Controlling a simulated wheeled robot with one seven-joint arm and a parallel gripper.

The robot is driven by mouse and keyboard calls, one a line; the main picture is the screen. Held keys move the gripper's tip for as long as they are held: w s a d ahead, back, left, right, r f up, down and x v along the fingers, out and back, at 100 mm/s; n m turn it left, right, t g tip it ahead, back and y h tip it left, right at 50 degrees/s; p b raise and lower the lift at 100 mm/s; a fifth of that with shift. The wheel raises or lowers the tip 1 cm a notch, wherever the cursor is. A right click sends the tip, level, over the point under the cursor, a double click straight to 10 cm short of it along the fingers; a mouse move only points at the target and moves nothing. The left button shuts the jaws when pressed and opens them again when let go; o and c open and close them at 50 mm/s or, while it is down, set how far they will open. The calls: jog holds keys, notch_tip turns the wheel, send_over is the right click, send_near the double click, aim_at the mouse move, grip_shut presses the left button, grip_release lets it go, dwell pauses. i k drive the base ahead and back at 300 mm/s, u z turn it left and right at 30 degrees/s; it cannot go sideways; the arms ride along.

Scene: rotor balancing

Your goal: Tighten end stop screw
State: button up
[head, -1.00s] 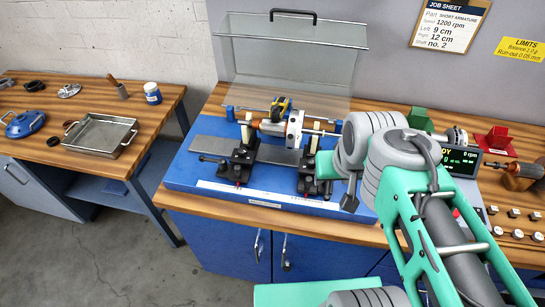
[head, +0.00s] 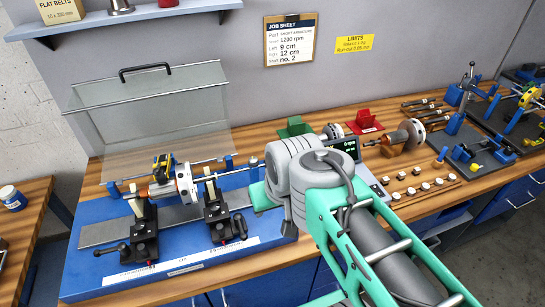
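A balancing machine with a blue base (head: 180,275) stands on the bench at left in the head view. Two black stands (head: 143,240) and (head: 214,215) rise from its grey rail, each with a pale upright block and a black lever knob. A rotor with a copper-coloured section and a pale disc (head: 184,184) sits between them, with a yellow and black part behind it. I cannot pick out the end stop screw at this size. My mint and grey arm reaches in right of the machine; its wrist hides the base's right end. My gripper is not visible.
A clear hinged guard (head: 150,105) stands raised behind the machine. A job sheet (head: 291,40) hangs above.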

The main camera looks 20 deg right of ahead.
aim_at(253, 162)
jog(key=z, duration=0.65)
jog(key=k, duration=1.55)
jog(key=u, duration=1.1)
jog(key=i, duration=1)
jog(key=u, duration=0.05)
